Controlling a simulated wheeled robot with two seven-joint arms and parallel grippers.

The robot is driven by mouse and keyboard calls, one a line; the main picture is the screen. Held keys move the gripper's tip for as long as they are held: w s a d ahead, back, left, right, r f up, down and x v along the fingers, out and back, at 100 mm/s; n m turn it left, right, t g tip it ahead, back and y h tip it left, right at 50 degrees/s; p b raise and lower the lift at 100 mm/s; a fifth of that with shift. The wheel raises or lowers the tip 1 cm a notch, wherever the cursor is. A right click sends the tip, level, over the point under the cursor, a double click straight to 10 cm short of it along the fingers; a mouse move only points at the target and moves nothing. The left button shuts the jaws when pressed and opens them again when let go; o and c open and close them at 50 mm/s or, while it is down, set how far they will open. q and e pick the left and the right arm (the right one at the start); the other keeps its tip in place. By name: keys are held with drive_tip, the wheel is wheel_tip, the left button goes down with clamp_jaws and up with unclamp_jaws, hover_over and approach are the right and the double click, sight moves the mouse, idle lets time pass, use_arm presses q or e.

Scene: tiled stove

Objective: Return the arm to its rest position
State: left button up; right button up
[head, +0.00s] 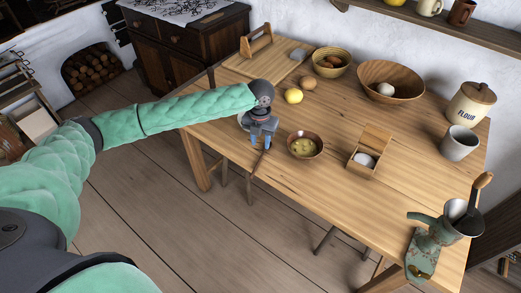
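My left arm reaches in from the left over the wooden table (330,200). My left gripper (261,146) points down near the table's front left edge, its two blue fingers apart. A thin brown stick-like thing (258,163) lies just below the fingertips, toward the table edge. It does not look gripped, though contact is hard to tell. My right gripper is not in view.
Right of the gripper are a copper bowl (305,145), a lemon (293,96) and a wooden box (370,150). Farther back stand a wide wooden bowl (391,80) and a flour jar (471,102). Open floor lies left of the table.

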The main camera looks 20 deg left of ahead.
use_arm(q)
drive_tip(key=shift+r, duration=0.6)
drive_tip(key=s+d+f+n, duration=0.1)
drive_tip(key=s+d+n, duration=0.1)
drive_tip(key=d, duration=0.1)
drive_tip(key=s+d+f+n+h, duration=0.1)
drive_tip(key=s+d+f+n, duration=0.1)
drive_tip(key=s+d, duration=0.1)
drive_tip(key=s+d+f+n+t+h, duration=0.1)
drive_tip(key=s+d+f, duration=0.1)
drive_tip(key=s+d, duration=0.1)
drive_tip(key=shift+s+d+n, duration=0.2)
drive_tip(key=shift+d+n, duration=0.2)
drive_tip(key=shift+d, duration=0.5)
drive_tip(key=s+d+f+n+t+h, duration=0.1)
drive_tip(key=s+d+n+t+h, duration=0.1)
drive_tip(key=s+d+n, duration=0.4)
drive_tip(key=s+a+f+n+t+y, duration=0.1)
drive_tip(key=s+a+f+n+y, duration=0.25)
drive_tip(key=s+a+n, duration=1.65)
drive_tip(key=s+d+f+n+g, duration=0.1)
drive_tip(key=s+d+f, duration=0.1)
drive_tip(key=f, duration=1.4)
drive_tip(key=s+d+f+n+g, duration=0.1)
drive_tip(key=d+f, duration=0.3)
drive_tip(key=f, duration=1.2)
drive_tip(key=shift+s+d+f+n, duration=0.15)
drive_tip(key=shift+s+f+n, duration=0.1)
drive_tip(key=shift+s+n, duration=0.3)
drive_tip(key=shift+w, duration=0.15)
